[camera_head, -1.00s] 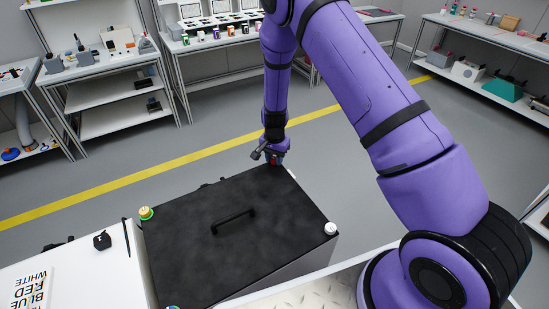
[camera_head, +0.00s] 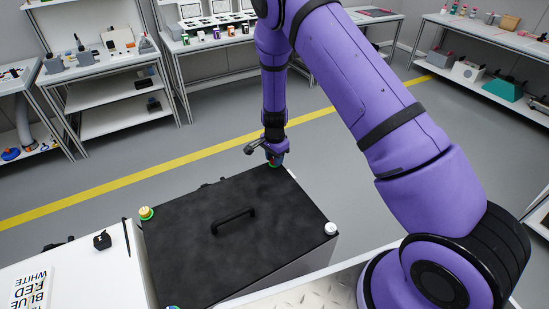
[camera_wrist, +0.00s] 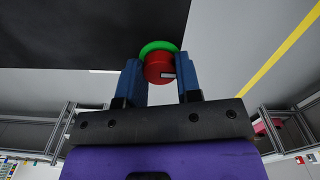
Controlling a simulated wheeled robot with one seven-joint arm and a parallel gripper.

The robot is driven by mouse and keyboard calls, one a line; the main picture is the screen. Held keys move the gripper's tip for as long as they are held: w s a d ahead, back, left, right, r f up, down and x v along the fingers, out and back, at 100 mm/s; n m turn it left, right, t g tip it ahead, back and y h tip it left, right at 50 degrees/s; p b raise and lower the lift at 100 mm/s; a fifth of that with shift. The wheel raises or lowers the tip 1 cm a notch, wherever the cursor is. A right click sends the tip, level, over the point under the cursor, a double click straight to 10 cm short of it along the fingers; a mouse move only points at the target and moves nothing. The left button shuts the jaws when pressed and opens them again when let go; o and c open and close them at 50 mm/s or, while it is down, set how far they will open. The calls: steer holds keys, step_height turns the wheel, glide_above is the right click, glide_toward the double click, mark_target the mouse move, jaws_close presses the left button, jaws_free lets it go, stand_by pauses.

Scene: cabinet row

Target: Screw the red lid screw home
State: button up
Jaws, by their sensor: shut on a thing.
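The black lid (camera_head: 190,220) with its dark handle (camera_head: 233,221) lies on the box in the head view. The red screw (camera_wrist: 158,66) shows in the wrist view at the lid's corner, with a green ring (camera_wrist: 158,47) around its base. My gripper (camera_wrist: 158,78) has its two blue fingers on either side of the red screw head and is shut on it. In the head view my gripper (camera_head: 273,160) stands over the lid's far corner and mostly hides the screw. The white screw (camera_head: 330,229) sits at the right corner and a yellow screw (camera_head: 146,213) with a green ring at the left corner.
A white surface at left bears a card (camera_head: 31,288) reading WHITE, BLUE, RED and a small black object (camera_head: 102,240). Another coloured screw (camera_head: 172,307) is cut off at the bottom edge. Shelves stand behind a yellow floor line (camera_head: 100,188).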

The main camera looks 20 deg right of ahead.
steer(key=o, duration=0.9)
steer(key=shift+o, duration=0.2)
steer(key=shift+r, duration=0.1)
step_height(320, 180, up, 11)
steer(key=shift+f, duration=0.2)
